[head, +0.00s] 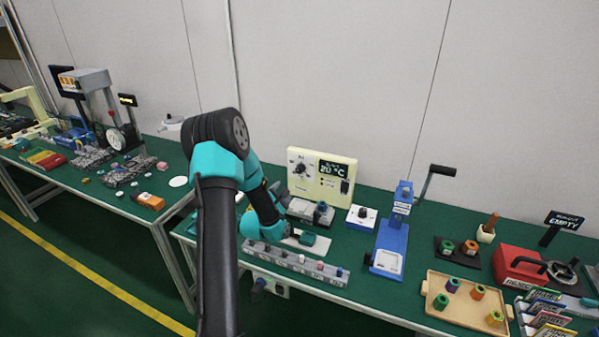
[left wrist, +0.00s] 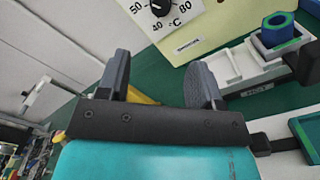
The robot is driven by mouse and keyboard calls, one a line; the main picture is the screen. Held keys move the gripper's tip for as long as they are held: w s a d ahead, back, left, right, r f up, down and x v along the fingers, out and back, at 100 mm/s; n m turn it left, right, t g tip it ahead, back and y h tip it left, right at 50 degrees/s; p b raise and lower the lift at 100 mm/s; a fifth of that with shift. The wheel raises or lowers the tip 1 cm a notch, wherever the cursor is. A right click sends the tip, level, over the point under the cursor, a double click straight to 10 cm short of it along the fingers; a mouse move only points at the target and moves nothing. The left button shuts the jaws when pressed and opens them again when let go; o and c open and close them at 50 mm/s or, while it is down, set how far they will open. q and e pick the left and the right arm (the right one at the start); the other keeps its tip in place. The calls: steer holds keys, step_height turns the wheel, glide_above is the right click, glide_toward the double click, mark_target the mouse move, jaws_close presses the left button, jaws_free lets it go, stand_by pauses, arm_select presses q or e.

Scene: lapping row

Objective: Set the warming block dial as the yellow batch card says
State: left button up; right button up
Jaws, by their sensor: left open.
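The warming block's cream panel (head: 336,183) stands at the back of the bench in the head view. Its dark dial (head: 300,168) is at the upper left and its display (head: 333,169) appears to read 20 °C. In the left wrist view the dial (left wrist: 161,5) is cut by the top edge, with scale numbers 40, 50 and 80 around it; its exact setting is unclear. My left gripper (left wrist: 158,75) is open and empty, short of the panel. A yellow thing (left wrist: 140,97) shows partly behind its fingers; I cannot tell if it is the batch card. My right gripper is out of view.
A grey rack (head: 293,263) of small pieces lies along the front edge. Right of the panel are a white box with a knob (head: 361,217), a blue press (head: 393,235) and a wooden tray (head: 466,300). A gap separates the left bench (head: 110,190).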

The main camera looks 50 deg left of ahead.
mark_target(298, 171)
arm_select(q)
steer(key=x, duration=1.6)
steer(key=shift+w, duration=0.1)
steer(key=c, duration=0.9)
